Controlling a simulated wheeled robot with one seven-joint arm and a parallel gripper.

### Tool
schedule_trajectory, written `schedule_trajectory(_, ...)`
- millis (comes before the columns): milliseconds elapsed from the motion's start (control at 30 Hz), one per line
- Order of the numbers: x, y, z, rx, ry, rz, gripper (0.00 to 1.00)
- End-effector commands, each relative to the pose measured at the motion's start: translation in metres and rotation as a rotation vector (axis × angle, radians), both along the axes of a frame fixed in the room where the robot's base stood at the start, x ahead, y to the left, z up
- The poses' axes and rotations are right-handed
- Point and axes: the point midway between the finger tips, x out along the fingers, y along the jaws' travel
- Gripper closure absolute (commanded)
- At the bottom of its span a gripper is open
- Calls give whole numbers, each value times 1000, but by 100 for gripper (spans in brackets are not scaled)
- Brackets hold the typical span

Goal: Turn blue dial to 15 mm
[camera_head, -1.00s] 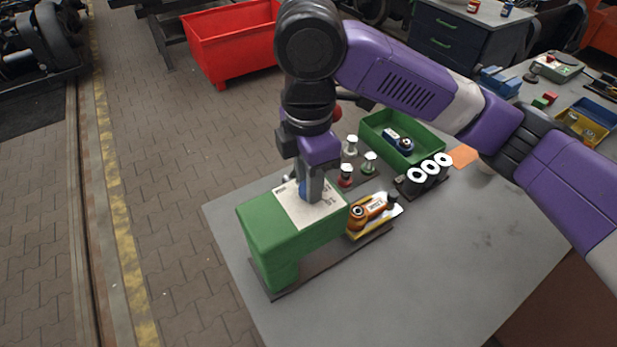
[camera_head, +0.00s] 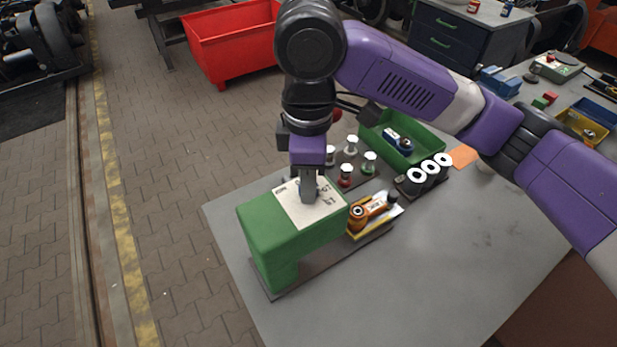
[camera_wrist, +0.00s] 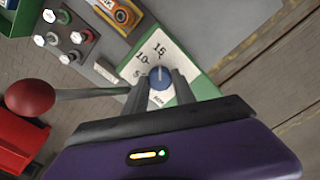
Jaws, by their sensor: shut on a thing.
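The blue dial (camera_wrist: 161,83) sits on the white scale plate (camera_wrist: 187,62) of the green machine (camera_head: 290,240). In the wrist view its pale pointer line points up, roughly toward the printed 15; the 5 and 10 marks lie to its left. My gripper (camera_wrist: 160,90) is shut on the blue dial, one finger on each side. In the head view my gripper (camera_head: 309,198) comes straight down on the plate, and its fingers hide most of the dial.
A lever with a red ball (camera_wrist: 30,97) reaches close beside my gripper. The grey tabletop (camera_head: 450,250) is clear at right.

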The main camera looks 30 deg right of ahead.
Motion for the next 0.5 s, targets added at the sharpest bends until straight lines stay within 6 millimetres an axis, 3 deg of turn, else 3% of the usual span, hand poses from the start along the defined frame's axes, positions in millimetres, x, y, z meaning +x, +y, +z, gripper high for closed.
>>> schedule_trajectory(233, 0, 0, -1, -1, 2, -2, 100)
schedule_trajectory(267, 0, 0, -1, -1, 2, -2, 64)
schedule_trajectory(300, 0, 0, -1, -1, 2, -2, 56)
schedule_trajectory(367, 0, 0, -1, 0, 1, -2, 46)
schedule_trajectory(500, 0, 0, 0, -1, 1, -1, 46)
